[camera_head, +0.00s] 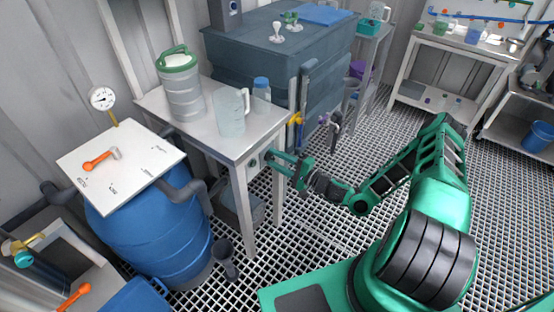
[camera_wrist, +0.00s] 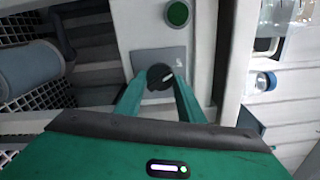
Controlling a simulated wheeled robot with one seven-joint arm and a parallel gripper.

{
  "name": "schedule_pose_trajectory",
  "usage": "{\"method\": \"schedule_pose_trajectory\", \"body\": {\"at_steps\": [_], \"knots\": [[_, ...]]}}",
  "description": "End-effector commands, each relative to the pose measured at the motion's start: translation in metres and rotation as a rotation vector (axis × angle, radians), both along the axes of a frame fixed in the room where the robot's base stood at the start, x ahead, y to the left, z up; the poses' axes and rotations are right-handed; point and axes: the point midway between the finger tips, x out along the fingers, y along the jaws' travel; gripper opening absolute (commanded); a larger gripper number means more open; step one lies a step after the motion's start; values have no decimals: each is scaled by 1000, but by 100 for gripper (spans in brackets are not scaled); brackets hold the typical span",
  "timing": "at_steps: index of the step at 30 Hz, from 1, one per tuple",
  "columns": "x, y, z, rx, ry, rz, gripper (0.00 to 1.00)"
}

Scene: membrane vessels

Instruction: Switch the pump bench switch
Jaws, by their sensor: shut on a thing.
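The pump bench switch is a round black knob (camera_wrist: 160,77) with a white pointer mark, set on a grey plate on the bench's pale front. In the wrist view its pointer tilts up to the right. My gripper (camera_wrist: 159,84) has one green finger on each side of the knob and is shut on it. In the head view my gripper (camera_head: 269,155) is at the front edge of the pump bench (camera_head: 238,143), near its right corner, and hides the knob. A round green button (camera_wrist: 178,13) sits beside the knob on the same front.
On the bench stand a green-lidded container (camera_head: 182,90), a clear jug (camera_head: 232,115) and a blue-capped bottle (camera_head: 261,90). A blue barrel (camera_head: 160,235) stands to the left. Pipes and a yellow valve (camera_head: 296,118) are close behind my gripper. Open grating lies to the right.

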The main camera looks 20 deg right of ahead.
Motion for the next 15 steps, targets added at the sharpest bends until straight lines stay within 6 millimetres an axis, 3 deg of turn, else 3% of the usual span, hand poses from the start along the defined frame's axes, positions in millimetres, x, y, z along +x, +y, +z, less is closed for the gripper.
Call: {"method": "schedule_pose_trajectory", "body": {"at_steps": [1, 3, 15], "knots": [[1, 0, 1, -1, -4, -2, 39], [1, 0, 1, -1, -3, -1, 53], [-5, -4, 0, 1, 1, -1, 53]]}}
